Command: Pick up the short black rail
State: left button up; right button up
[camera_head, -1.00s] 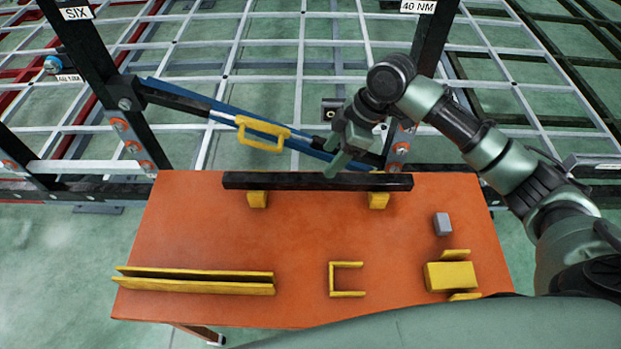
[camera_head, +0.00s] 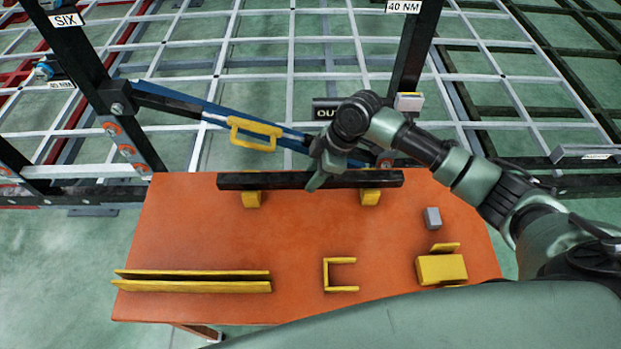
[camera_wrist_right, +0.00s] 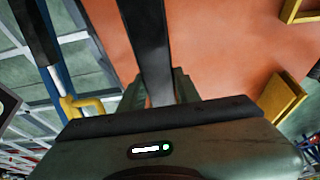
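The short black rail (camera_head: 250,181) lies level across two small yellow supports at the far edge of the orange table. My right gripper (camera_head: 317,178) is down at the rail, right around its middle, with one finger in front of its near side. In the right wrist view the rail (camera_wrist_right: 148,45) runs down between the two fingers (camera_wrist_right: 160,90). I cannot tell whether they press on it or leave a small gap. My left gripper is not in view.
The orange table (camera_head: 210,235) also carries a long yellow channel (camera_head: 195,287), a yellow U-shaped bracket (camera_head: 327,275), a yellow block (camera_head: 441,268) and a small grey block (camera_head: 432,217). A blue bar with a yellow handle (camera_head: 255,132) and the chassis frame stand just behind.

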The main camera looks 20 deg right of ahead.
grip_shut()
dwell(1.0)
jog(key=shift+w+r, duration=0.1)
jog(key=shift+r, duration=0.05)
